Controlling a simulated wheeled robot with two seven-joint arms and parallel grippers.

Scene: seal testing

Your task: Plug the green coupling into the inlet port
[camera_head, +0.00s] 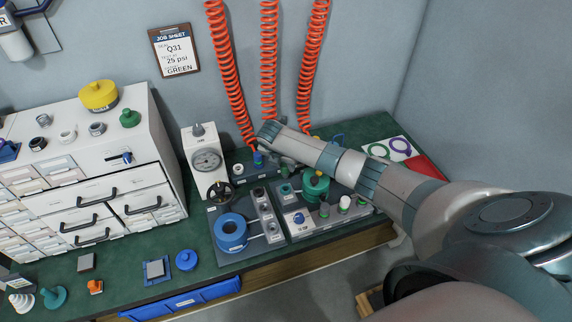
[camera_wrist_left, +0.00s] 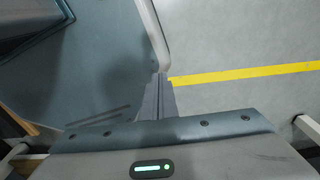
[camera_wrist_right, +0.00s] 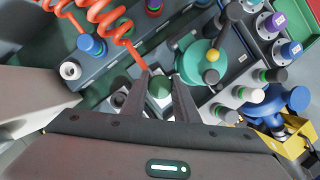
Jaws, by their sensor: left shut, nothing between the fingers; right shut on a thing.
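My right gripper (camera_wrist_right: 161,78) is shut on the green coupling (camera_wrist_right: 160,88), which shows end-on between its fingers in the right wrist view. A red coiled hose (camera_wrist_right: 112,22) runs down to it. I cannot tell which is the inlet port, nor whether the coupling touches one. In the head view my right forearm (camera_head: 330,160) reaches over the bench and hides the held coupling. My left gripper (camera_wrist_left: 160,95) is shut and empty in the left wrist view, above the floor.
A blue coupling (camera_head: 258,158) stands beside the white-ringed port. A white gauge box (camera_head: 206,160) stands left of the blocks. A teal round part (camera_wrist_right: 201,62) and capped posts lie close right. The job sheet (camera_head: 175,50) reads Q31, 25 psi, GREEN.

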